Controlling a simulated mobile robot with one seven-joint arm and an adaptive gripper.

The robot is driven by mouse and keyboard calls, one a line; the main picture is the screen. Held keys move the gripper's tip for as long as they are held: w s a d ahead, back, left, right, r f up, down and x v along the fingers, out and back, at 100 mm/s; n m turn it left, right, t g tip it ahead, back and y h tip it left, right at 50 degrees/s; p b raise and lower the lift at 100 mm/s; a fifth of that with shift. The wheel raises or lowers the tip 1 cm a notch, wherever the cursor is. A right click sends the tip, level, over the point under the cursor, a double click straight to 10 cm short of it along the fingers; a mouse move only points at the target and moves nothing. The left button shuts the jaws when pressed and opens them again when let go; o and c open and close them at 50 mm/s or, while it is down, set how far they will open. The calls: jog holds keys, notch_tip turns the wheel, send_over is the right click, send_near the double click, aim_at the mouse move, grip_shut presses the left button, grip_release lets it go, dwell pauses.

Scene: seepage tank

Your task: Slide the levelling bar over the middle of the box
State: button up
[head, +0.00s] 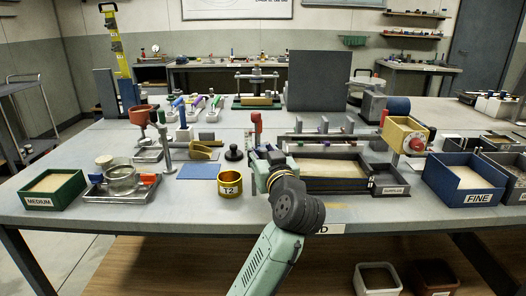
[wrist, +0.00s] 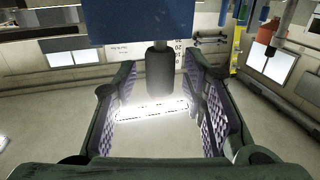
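The box is a dark open tray (head: 330,168) of pale sand at the front middle of the table. My gripper (head: 266,158) is low at the tray's left end. The wrist view appears upside down. It shows my gripper (wrist: 160,85) open, its purple-padded fingers apart. Between them is a dark upright handle (wrist: 160,72) on a broad blue piece (wrist: 135,20), seemingly the levelling bar. Gaps show on both sides of the handle. In the head view my gripper mostly hides this piece.
The surplus tray (head: 390,190) and blue FINE bin (head: 447,192) are to the right.

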grip_shut()
dwell(0.4)
dwell(0.4)
